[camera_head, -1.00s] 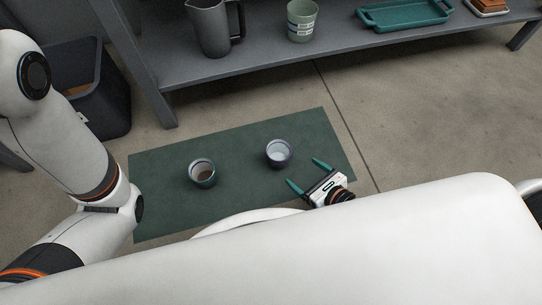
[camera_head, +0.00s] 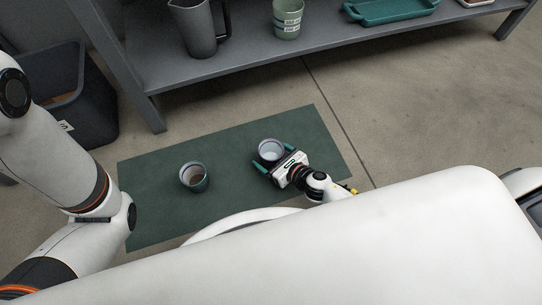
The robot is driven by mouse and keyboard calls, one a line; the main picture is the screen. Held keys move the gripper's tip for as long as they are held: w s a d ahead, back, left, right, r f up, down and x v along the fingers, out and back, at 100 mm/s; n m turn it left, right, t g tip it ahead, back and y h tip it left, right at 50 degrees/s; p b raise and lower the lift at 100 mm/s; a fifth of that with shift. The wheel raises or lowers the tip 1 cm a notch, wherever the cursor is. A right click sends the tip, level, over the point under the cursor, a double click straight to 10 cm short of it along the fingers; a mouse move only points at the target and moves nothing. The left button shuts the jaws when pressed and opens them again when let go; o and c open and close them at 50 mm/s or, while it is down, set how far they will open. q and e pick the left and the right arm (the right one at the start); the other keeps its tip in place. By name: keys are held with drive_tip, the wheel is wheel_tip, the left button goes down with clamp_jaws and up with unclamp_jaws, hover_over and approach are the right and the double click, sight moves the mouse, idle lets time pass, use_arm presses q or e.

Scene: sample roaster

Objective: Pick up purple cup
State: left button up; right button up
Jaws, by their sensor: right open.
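The purple cup (camera_head: 270,149) stands upright on the dark green mat (camera_head: 228,150) on the floor. The gripper hides the cup's lower near part. My left arm shows at the left edge, but its gripper is not in view.
A grey shelf (camera_head: 240,62) above holds a dark pitcher (camera_head: 197,30), a pale green cup (camera_head: 288,18) and a teal tray (camera_head: 392,12). A dark bin (camera_head: 82,105) stands at the left.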

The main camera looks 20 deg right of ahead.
drive_tip(key=shift+w, duration=0.15)
drive_tip(key=c, duration=1.2)
drive_tip(key=shift+c, duration=0.7)
drive_tip(key=shift+r, duration=0.1)
